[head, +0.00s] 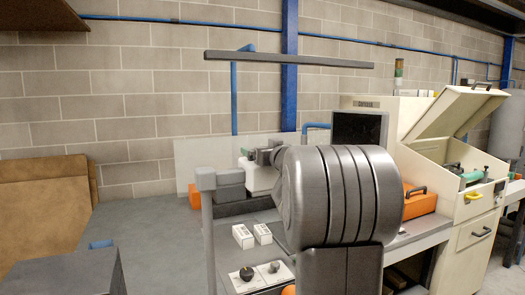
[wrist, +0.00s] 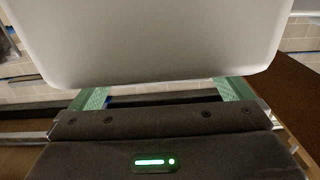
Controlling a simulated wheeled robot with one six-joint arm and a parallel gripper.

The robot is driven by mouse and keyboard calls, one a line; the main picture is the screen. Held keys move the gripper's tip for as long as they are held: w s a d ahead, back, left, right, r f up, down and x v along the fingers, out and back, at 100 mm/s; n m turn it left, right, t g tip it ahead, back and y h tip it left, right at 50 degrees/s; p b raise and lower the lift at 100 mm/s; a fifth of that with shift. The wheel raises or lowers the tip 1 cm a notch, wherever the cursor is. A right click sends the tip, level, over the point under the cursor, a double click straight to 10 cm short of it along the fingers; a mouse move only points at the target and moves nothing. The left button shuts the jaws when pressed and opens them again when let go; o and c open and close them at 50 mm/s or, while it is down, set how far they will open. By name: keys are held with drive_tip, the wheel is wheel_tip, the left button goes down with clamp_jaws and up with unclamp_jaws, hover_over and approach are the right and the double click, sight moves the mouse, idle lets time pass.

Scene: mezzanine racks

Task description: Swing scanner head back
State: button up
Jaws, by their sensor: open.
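A pale grey body with rounded corners (wrist: 150,40), which may be the scanner head, fills the top of the wrist view very close up. My gripper (wrist: 163,95) is open, with its two green fingers wide apart below that body. The body hides the fingertips, so I cannot tell whether they touch it. In the head view, a white unit (head: 262,180) stands at the back of the bench, partly behind my large grey arm. A dark grey part lies against its top; the gripper itself is mostly hidden there.
An orange case (head: 419,201) and a cream machine with a raised lid (head: 455,98) stand right. A grey bar (head: 288,58) hangs overhead. The left grey surface (head: 145,225) is largely clear.

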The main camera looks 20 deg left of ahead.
drive_tip(key=v, duration=1.2)
drive_tip(key=shift+s+d, duration=0.25)
drive_tip(key=shift+d, duration=0.05)
drive_tip(key=shift+a, duration=0.1)
